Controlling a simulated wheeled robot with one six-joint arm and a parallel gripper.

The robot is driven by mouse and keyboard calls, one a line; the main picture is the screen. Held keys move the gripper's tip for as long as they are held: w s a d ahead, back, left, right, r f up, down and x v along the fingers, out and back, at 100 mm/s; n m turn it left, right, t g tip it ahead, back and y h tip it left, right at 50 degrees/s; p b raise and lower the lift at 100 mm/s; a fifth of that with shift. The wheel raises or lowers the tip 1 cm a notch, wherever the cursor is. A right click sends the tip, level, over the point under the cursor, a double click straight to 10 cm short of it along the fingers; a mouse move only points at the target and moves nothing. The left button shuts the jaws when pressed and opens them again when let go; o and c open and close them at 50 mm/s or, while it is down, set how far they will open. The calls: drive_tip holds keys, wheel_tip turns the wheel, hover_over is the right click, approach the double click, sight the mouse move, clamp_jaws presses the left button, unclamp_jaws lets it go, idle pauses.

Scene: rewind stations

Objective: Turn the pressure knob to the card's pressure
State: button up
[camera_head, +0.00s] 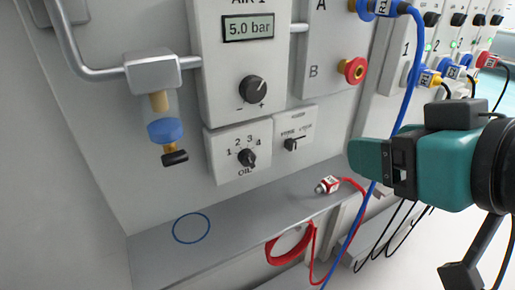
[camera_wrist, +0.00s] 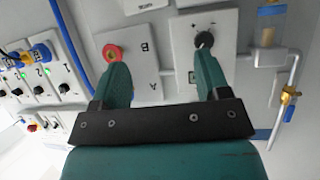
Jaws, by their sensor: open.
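The pressure knob (camera_head: 253,89) is a black round knob with a white pointer line, on the white AIR 1 panel with minus and plus marks below it. The display (camera_head: 248,27) above it reads 5.0 bar. The knob also shows in the wrist view (camera_wrist: 204,40), just past the tip of the right-hand finger. My gripper (camera_head: 366,158) has teal fingers and is right of the panel and lower than the knob, apart from it. In the wrist view its fingers (camera_wrist: 162,72) stand wide apart with nothing between them. No pressure card can be made out.
An OIL selector (camera_head: 248,158) and a small lever switch (camera_head: 291,144) sit below the knob. A blue hose (camera_head: 403,105) hangs near my gripper. A red-labelled plug (camera_head: 327,185) lies on the grey shelf (camera_head: 240,213).

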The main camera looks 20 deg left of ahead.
drive_tip(key=s+a+n+t+y+b, duration=0.2)
drive_tip(key=s+a+y+b, duration=0.1)
drive_tip(key=a+y+b, duration=0.2)
drive_tip(key=p, duration=1)
approach(256, 91)
drive_tip(key=shift+n, duration=0.3)
drive_tip(key=p+x, duration=0.8)
drive_tip(key=shift+w+r, duration=0.1)
drive_tip(key=shift+r, duration=0.15)
drive_tip(key=shift+w+a+f, duration=0.2)
drive_tip(key=shift+w+a, duration=0.05)
drive_tip(key=shift+a, duration=0.05)
drive_tip(key=c, duration=0.9)
